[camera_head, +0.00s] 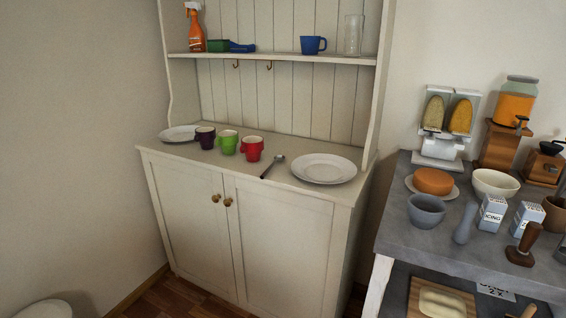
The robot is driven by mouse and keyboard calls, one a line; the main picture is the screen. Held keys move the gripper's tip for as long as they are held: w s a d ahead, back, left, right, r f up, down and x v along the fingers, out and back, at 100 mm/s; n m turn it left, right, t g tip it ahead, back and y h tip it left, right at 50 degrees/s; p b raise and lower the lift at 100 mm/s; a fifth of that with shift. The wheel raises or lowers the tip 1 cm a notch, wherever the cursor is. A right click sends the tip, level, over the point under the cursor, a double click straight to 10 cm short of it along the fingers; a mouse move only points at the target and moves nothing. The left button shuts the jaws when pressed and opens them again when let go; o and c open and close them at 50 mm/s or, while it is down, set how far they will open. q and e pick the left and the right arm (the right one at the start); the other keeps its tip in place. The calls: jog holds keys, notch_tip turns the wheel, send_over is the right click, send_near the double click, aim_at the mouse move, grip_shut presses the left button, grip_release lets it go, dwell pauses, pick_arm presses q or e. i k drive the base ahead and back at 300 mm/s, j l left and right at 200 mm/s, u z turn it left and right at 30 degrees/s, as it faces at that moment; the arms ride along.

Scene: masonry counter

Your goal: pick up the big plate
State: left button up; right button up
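A large white plate (323,169) lies flat on the right end of the cream cupboard's top (290,183). A second white plate (178,133) lies at the left end and looks smaller. A dark spoon or ladle (272,166) lies just left of the large plate, apart from it. Neither of my grippers shows in the head view.
Purple (205,137), green (227,142) and red (252,148) mugs stand between the plates. A shelf (280,58) with a blue mug (313,45) and a glass hangs above. The cupboard's side panel (378,90) rises near the large plate. A crowded grey counter (440,245) stands right.

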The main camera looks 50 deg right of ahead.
aim_at(322, 169)
jog(key=i+z, duration=0.4)
jog(key=i+j+z, duration=0.25)
jog(key=i+z, duration=0.2)
jog(key=i+j+z, duration=0.4)
jog(key=k+l, duration=0.1)
